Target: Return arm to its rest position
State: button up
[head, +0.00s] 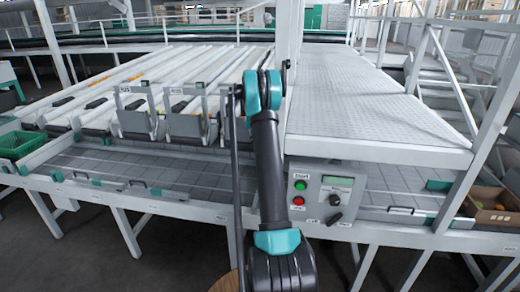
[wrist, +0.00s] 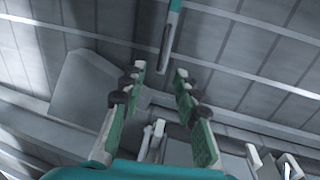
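My arm, black and grey with teal joints, rises through the middle of the head view in front of the packing line. Its upper joint stands in front of the roller lanes, beside the white post. My gripper shows in the wrist view (wrist: 160,76) with its two green-padded fingers apart and nothing between the pads. Beyond the fingertips is a grey tiled surface with a grey and teal bar (wrist: 168,42). In the head view the gripper cannot be made out behind the arm.
A control box (head: 321,199) with green and red buttons is right of my arm. A textured metal platform (head: 365,95) lies behind it. A green crate (head: 22,146) is at far left, a produce box (head: 488,213) at far right. The tiled shelf (head: 150,166) at left looks clear.

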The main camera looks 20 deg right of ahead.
dwell(0.4)
jog(key=s+a+r+n+t, duration=0.15)
jog(key=s+a+r, duration=0.25)
jog(key=s+a, duration=0.5)
jog(key=s+a+r+n+t, duration=0.15)
jog(key=s+a+r, duration=0.25)
jog(key=s+a, duration=0.55)
jog(key=s+a+f+n+t+y, duration=0.1)
jog(key=s+a+f+n, duration=0.1)
jog(key=s, duration=1.1)
jog(key=s+a+f+n+t, duration=0.1)
jog(key=s+a+f, duration=0.4)
jog(key=s, duration=0.8)
jog(key=shift+s+a+f+n+y, duration=0.2)
jog(key=shift+s+a+n+y, duration=0.2)
jog(key=shift+a+n, duration=0.15)
jog(key=shift+d, duration=0.15)
